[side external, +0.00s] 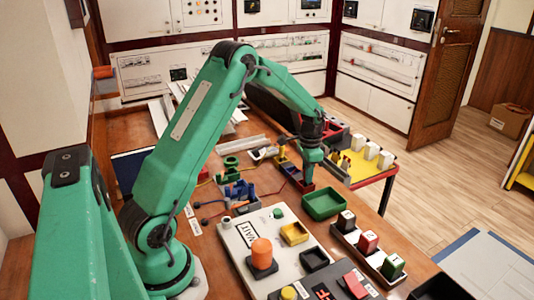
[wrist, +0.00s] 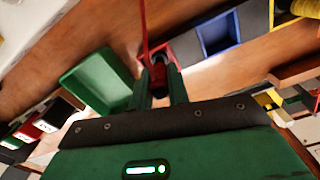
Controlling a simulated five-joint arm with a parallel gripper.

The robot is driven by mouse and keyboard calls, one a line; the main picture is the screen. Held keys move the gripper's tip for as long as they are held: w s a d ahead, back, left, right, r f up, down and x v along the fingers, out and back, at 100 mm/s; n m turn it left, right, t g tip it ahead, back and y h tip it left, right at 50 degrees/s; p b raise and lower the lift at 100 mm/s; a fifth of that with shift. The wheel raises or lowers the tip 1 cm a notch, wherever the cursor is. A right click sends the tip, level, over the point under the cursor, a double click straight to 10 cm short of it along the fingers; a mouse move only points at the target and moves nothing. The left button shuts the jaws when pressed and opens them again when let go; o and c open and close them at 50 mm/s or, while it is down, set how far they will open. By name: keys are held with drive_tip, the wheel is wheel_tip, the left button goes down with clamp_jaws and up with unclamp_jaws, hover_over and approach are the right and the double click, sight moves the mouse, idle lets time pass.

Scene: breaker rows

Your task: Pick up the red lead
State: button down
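The red lead (wrist: 143,28) shows in the wrist view as a thin red cable running from the top edge down to a dark and red plug end (wrist: 158,76). The plug end lies between the two fingers of my gripper (wrist: 160,90), with a finger on each side. I cannot tell whether the fingers press on it. A small red-rimmed tray (wrist: 185,52) is just beyond the fingertips. In the side view my gripper (side external: 312,172) points down low over the bench at this red tray (side external: 298,186). The arm and gripper hide the plug there.
A green tray (side external: 325,205) stands close beside my gripper, with a blue tray (wrist: 219,35) on its other side. Black, red and green breaker blocks (side external: 368,242), an orange knob (side external: 262,252) and a yellow tray (side external: 294,233) stand nearer the camera.

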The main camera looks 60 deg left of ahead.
drive_tip(key=shift+r, duration=0.15)
drive_tip(key=shift+r, duration=0.6)
drive_tip(key=r, duration=0.3)
drive_tip(key=shift+d+r, duration=0.1)
drive_tip(key=shift+d, duration=0.3)
drive_tip(key=s+d+r, duration=0.2)
drive_tip(key=d+r, duration=0.4)
drive_tip(key=d, duration=0.4)
drive_tip(key=shift+s+d+r, duration=0.15)
drive_tip(key=shift+d, duration=0.15)
drive_tip(key=shift+a, duration=0.1)
